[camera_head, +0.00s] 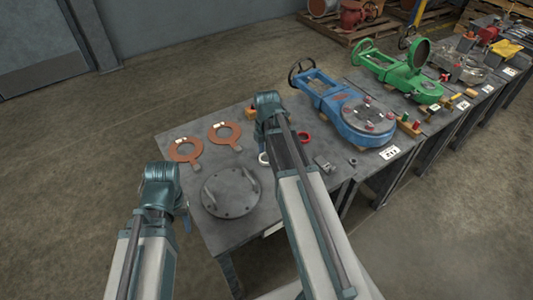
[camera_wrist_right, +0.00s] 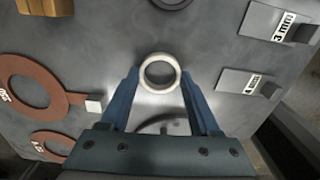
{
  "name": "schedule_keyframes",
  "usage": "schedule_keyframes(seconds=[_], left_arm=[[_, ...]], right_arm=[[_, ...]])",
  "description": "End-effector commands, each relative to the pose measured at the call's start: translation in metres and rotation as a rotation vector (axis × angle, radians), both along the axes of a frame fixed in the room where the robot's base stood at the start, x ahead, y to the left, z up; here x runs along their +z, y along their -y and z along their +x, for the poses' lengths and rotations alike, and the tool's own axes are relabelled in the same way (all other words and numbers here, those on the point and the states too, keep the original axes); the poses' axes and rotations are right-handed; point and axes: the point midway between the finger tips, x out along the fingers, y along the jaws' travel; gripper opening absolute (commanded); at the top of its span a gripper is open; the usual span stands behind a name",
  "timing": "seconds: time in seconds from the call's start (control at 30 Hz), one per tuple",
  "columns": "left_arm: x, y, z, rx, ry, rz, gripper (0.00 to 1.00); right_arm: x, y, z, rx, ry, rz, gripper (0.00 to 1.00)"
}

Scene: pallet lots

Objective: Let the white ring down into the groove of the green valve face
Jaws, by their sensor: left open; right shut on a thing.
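The white ring (camera_wrist_right: 159,56) lies between the two fingertips of my right gripper (camera_wrist_right: 158,77), which is shut on it. In the head view the white ring (camera_head: 263,158) shows beside my right arm, over the near table; part of it is hidden. The green valve (camera_head: 407,77) stands farther right along the tables, with a round dark disc (camera_head: 422,53) raised on it. Its groove cannot be made out. My left gripper (camera_head: 186,217) is open and empty, left of the near table. Its fingers are mostly hidden.
A grey round plate with handles (camera_head: 230,205) and two copper-coloured paddle rings (camera_head: 184,157) lie on the near table. A red ring (camera_head: 305,138) lies beyond my right arm. A blue valve (camera_head: 340,100) stands between my right arm and the green valve.

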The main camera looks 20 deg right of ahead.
Motion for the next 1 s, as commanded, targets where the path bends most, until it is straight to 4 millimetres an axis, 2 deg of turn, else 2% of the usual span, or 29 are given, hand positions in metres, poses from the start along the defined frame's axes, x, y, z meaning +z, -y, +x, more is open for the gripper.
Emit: schedule_keyframes(seconds=[0.8,1.0], left_arm=[[0.048,0.0,0.0,0.0,0.0,0.0,0.5],[0.049,0.0,0.0,0.0,0.0,0.0,0.5]], right_arm=[[0.048,0.0,0.0,0.0,0.0,0.0,0.07],[0.049,0.0,0.0,0.0,0.0,0.0,0.07]])
